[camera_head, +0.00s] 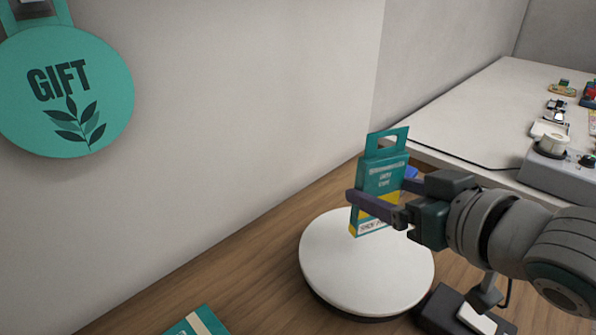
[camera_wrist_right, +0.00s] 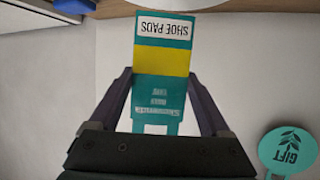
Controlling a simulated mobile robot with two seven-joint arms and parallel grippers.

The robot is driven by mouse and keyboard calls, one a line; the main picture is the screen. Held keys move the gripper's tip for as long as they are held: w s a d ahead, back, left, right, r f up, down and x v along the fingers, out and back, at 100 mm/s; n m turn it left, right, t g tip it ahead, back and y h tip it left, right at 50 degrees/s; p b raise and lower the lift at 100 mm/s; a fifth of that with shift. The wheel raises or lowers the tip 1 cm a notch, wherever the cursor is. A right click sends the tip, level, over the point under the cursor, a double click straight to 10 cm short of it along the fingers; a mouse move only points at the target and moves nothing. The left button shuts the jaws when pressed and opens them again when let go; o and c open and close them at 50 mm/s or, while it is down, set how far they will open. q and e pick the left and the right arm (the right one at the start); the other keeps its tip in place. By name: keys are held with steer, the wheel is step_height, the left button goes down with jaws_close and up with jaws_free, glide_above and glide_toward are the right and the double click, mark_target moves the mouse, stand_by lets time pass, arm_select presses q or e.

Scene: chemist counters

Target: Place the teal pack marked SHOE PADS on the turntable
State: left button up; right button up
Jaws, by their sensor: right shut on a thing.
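The teal pack marked SHOE PADS (camera_head: 381,180) has a yellow band, a white label and a hang tab at its top. It is upright and slightly tilted in the head view, in front of and over the white round turntable (camera_head: 345,268). My right gripper (camera_head: 376,200) is shut on the pack, one finger on each side. In the right wrist view the pack (camera_wrist_right: 162,62) shows upside down between the fingers, label readable. Whether its lower edge touches the turntable, I cannot tell. My left gripper is not in view.
A round teal GIFT sign (camera_head: 66,92) hangs at the left by the wall. A teal box with a pale stripe (camera_head: 198,322) lies at the front edge of view. A dark device (camera_head: 462,312) stands right of the turntable. A white counter (camera_head: 470,110) with small items is behind.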

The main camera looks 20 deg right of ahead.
steer(key=shift+f+b, duration=0.65)
steer(key=shift+f, duration=1.75)
steer(key=shift+f, duration=0.15)
steer(key=o, duration=1.2)
steer(key=shift+c, duration=0.2)
